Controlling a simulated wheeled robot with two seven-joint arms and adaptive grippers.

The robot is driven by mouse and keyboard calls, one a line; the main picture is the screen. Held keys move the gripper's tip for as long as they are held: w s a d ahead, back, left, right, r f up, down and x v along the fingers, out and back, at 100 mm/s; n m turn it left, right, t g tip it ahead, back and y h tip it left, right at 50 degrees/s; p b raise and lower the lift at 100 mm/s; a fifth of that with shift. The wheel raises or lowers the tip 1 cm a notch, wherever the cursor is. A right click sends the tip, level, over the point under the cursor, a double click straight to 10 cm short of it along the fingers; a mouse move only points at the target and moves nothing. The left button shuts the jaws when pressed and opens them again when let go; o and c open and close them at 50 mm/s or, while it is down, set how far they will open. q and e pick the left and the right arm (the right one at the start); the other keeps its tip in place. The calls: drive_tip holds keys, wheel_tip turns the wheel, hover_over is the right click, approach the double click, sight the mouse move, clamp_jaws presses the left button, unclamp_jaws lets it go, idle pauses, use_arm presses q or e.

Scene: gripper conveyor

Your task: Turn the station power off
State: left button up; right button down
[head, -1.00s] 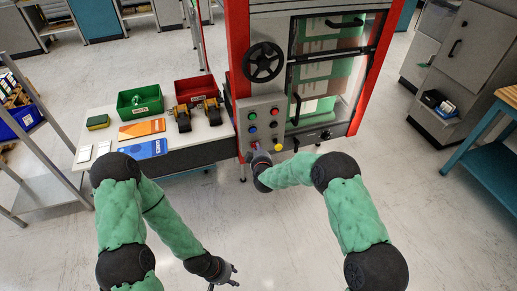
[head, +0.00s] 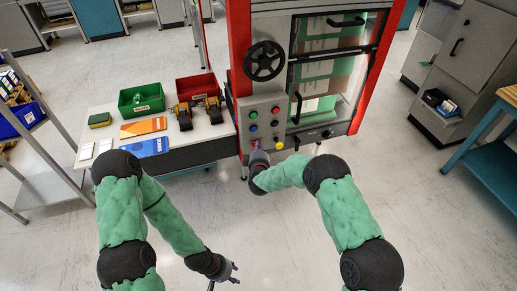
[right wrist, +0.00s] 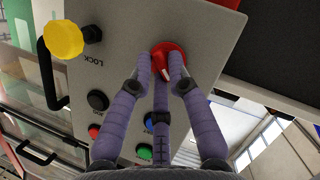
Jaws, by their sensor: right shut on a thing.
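The grey control panel (head: 266,100) on the front of the red-framed station carries several coloured buttons and knobs. In the right wrist view the panel appears turned over, with a red rotary knob (right wrist: 168,50) that has a white mark. My right gripper (right wrist: 162,62) has its fingers around this red knob and is shut on it. In the head view the right gripper (head: 257,156) is at the panel's lower left and hides the knob. A yellow knob (right wrist: 63,39) is beside it, near the word LOCK. My left gripper (head: 228,277) is open and empty, low over the floor.
A black handwheel (head: 264,61) is above the panel, and a glazed door with a handle (head: 296,108) is right of it. A white table (head: 203,133) with green and red bins stands left. The floor in front is clear.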

drive_tip(key=c, duration=1.2)
unclamp_jaws()
drive_tip(key=v, duration=1.2)
